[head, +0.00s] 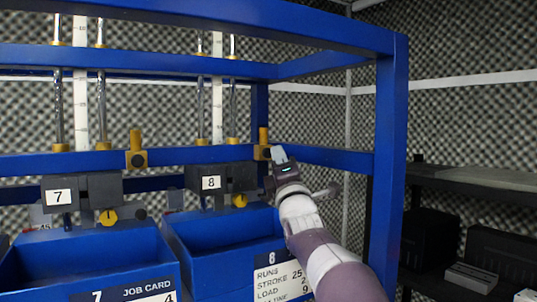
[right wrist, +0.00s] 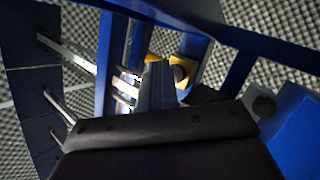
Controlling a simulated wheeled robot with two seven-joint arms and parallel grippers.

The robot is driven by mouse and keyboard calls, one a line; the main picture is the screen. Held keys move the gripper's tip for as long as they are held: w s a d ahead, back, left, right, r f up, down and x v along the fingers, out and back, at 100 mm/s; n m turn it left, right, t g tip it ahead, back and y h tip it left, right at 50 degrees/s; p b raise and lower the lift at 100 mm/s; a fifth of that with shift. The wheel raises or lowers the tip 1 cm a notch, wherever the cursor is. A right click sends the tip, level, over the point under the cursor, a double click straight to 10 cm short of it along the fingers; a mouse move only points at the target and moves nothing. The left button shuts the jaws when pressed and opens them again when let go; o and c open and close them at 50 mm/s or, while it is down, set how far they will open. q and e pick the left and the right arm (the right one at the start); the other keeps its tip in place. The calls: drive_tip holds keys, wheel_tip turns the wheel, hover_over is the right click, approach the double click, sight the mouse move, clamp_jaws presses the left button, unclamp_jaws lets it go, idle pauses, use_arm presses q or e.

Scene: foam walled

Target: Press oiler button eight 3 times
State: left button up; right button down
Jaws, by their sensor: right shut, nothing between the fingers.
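The oiler of station eight (head: 263,137) is a yellow fitting on the blue crossbar, right of the block with the "8" label (head: 211,183). My right gripper (head: 279,154) is shut and empty, with its tips at the oiler's right lower side, hiding part of it. In the right wrist view, a round dark button (right wrist: 180,73) on a yellow fitting shows just right of my shut fingertips (right wrist: 157,66). I cannot tell whether they touch. My left gripper is not in view.
A matching oiler with a dark button (head: 136,159) is by station seven (head: 58,197). Blue bins with job cards (head: 284,279) sit below. A blue frame post (head: 390,160) stands right of my arm. A dark shelf (head: 470,178) is at the right.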

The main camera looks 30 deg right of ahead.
idle(0.7)
drive_tip(key=shift+w, duration=0.45)
drive_tip(key=shift+w, duration=0.4)
idle(0.6)
drive_tip(key=shift+s+b, duration=0.8)
drive_tip(key=shift+b, duration=0.25)
